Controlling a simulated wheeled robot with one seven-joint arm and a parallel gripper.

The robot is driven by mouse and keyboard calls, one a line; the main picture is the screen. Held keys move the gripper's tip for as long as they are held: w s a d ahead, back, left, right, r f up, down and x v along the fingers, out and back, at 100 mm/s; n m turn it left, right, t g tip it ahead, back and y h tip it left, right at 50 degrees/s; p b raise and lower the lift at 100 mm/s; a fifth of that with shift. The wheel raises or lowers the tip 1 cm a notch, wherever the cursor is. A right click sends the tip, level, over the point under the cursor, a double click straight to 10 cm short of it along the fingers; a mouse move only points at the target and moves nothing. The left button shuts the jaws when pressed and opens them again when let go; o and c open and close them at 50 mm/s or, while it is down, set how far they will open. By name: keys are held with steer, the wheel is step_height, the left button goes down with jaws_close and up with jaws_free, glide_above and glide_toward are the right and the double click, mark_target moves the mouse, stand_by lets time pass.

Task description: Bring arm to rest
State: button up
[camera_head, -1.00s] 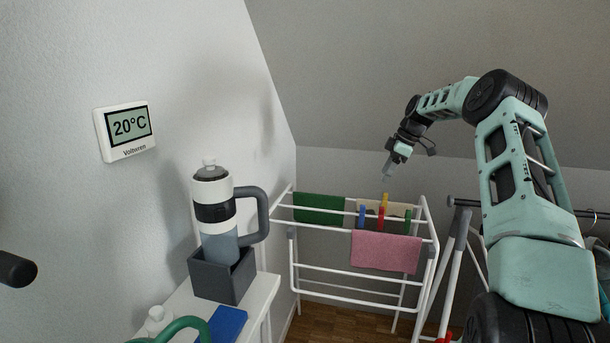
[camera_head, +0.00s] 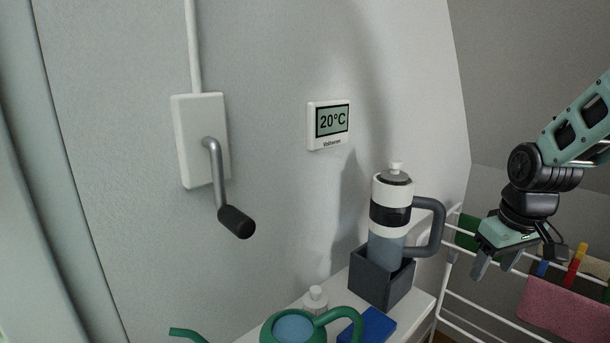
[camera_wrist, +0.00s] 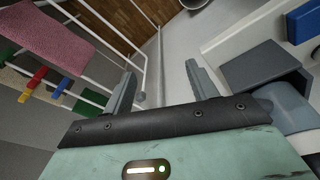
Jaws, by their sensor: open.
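My gripper (camera_head: 494,262) hangs at the right of the head view, in front of the drying rack and to the right of the bottle. Its two grey fingers are apart and nothing is between them. In the wrist view my gripper (camera_wrist: 163,88) also shows open and empty, with the floor and wall behind it. My arm reaches in from the right edge of the head view.
A white bottle with a grey handle (camera_head: 391,190) stands in a dark box (camera_head: 382,277) on a white shelf. A green watering can (camera_head: 290,328) is in front. A wall crank (camera_head: 215,170) juts out at left. The drying rack (camera_head: 470,325) holds a pink cloth (camera_head: 565,308).

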steer(key=s+a+f+m, duration=0.2)
steer(key=s+a, duration=0.3)
steer(key=s, duration=0.5)
steer(key=s+a+r+n+g, duration=0.1)
steer(key=s+a+n, duration=0.2)
steer(key=s+a, duration=0.3)
steer(key=s+a+r+n+g, duration=0.1)
steer(key=s+a+n, duration=0.3)
steer(key=s+a, duration=0.3)
steer(key=a, duration=0.4)
steer(key=shift+a+r+y, duration=0.25)
steer(key=shift+a+y, duration=0.05)
steer(key=shift+a, duration=0.05)
